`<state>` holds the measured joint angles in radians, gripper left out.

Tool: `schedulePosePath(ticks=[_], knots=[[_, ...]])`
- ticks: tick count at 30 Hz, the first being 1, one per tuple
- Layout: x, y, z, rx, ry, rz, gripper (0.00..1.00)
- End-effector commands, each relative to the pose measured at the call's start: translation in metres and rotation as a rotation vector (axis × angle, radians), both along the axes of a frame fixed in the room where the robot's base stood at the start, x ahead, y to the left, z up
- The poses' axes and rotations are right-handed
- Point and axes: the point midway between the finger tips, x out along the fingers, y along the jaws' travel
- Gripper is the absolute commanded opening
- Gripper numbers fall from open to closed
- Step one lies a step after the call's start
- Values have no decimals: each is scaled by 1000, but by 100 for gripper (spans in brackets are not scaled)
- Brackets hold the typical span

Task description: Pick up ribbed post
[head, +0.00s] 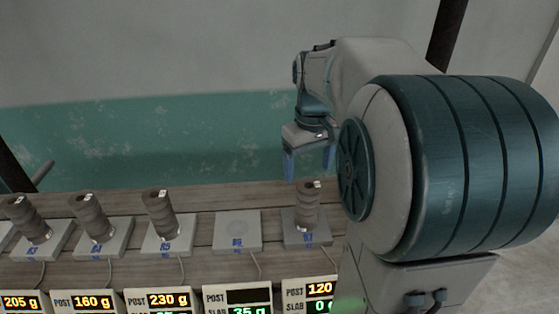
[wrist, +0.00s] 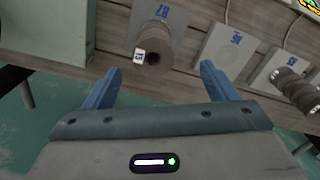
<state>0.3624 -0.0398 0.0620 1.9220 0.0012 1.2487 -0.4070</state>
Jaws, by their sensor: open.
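Several brown-grey ribbed posts stand on square grey scales along a wooden shelf. One ribbed post (head: 308,207) is on the rightmost visible scale (head: 290,236). In the wrist view this post (wrist: 154,47) has a small white tag reading 13, and its scale (wrist: 165,14) is marked R7. Others are the posts at left (head: 30,222), (head: 95,220) and (head: 160,218). My gripper (head: 308,170) is above and just behind the R7 post, open and empty. In the wrist view the post lies ahead of the blue fingers (wrist: 160,78), apart from them.
An empty scale (head: 238,232), marked R6 in the wrist view, is beside the R7 scale. Displays (head: 166,300) line the front, reading 205 g, 160 g, 230 g and 120 g; one POST field is blank. Cables run from the scales. A grey-green wall is behind.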

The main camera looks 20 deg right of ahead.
Motion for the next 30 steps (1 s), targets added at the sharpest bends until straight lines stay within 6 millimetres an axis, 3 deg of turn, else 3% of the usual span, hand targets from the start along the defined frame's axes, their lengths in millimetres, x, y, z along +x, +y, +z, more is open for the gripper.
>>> schedulePosePath(ticks=[2, 5, 15, 23, 30], knots=[[4, -8, 12, 3, 7, 3, 79], [6, -11, 8, 5, 12, 5, 79], [5, -12, -56, 6, 14, 3, 79], [5, -11, -77, 6, 12, 5, 79], [1, -10, -111, 7, 14, 7, 79]])
